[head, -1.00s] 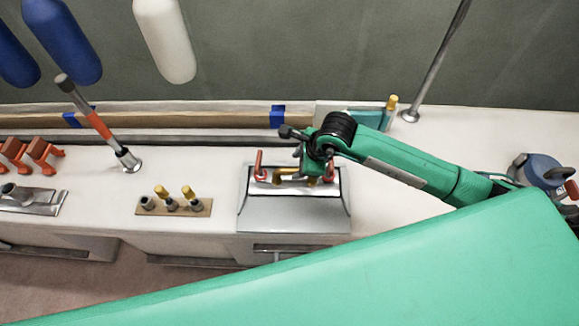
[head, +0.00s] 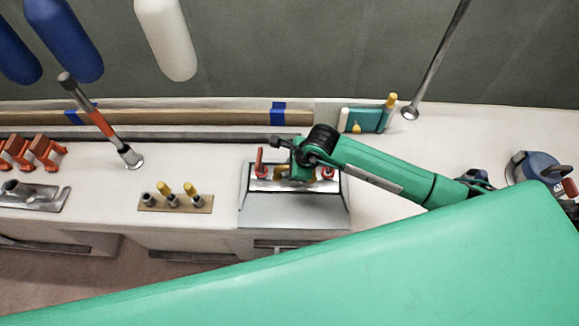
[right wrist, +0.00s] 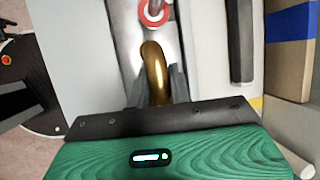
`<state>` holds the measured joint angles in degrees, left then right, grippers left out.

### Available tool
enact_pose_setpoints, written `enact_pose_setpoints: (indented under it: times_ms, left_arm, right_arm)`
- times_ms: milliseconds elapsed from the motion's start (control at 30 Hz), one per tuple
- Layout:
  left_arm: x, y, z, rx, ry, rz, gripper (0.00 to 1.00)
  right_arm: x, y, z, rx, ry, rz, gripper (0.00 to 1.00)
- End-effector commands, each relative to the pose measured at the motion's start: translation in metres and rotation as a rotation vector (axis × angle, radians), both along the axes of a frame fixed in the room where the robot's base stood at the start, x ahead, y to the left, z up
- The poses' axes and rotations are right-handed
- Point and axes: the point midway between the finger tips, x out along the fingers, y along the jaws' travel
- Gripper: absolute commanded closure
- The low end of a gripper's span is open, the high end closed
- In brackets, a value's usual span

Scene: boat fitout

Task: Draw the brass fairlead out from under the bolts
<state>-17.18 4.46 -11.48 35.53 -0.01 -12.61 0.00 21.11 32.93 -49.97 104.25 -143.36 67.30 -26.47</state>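The brass fairlead (head: 281,173) is a curved golden piece on the sloped metal housing (head: 293,212), between two red-handled bolts, the left one (head: 260,165) and the right one (head: 328,173). In the right wrist view the fairlead (right wrist: 154,68) rises as a bent brass bar between the grey fingers. A red ring of one bolt (right wrist: 154,13) shows beyond it. My right gripper (head: 298,172) points down at the fairlead. In the right wrist view its fingers (right wrist: 158,88) lie close against both sides of the brass and look shut on it. My left gripper is not in view.
A plate with several fittings (head: 176,203) and an orange-banded lever (head: 103,124) stand left. A blue-grey winch-like fitting (head: 540,170) is at right. A slanted metal pole (head: 436,62) stands behind. The bench right of the housing is fairly clear.

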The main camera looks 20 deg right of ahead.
Motion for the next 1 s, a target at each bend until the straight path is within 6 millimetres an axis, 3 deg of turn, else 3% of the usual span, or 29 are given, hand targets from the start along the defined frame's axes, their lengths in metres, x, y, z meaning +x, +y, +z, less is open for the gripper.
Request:
enact_pose_setpoints:
  times_ms: [267,1000]
  left_arm:
    - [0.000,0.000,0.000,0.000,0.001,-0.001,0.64]
    - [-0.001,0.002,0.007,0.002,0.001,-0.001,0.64]
  right_arm:
    - [-0.001,0.000,0.000,0.000,0.000,0.000,1.00]
    - [-0.029,0.009,0.001,0.001,0.000,0.001,1.00]
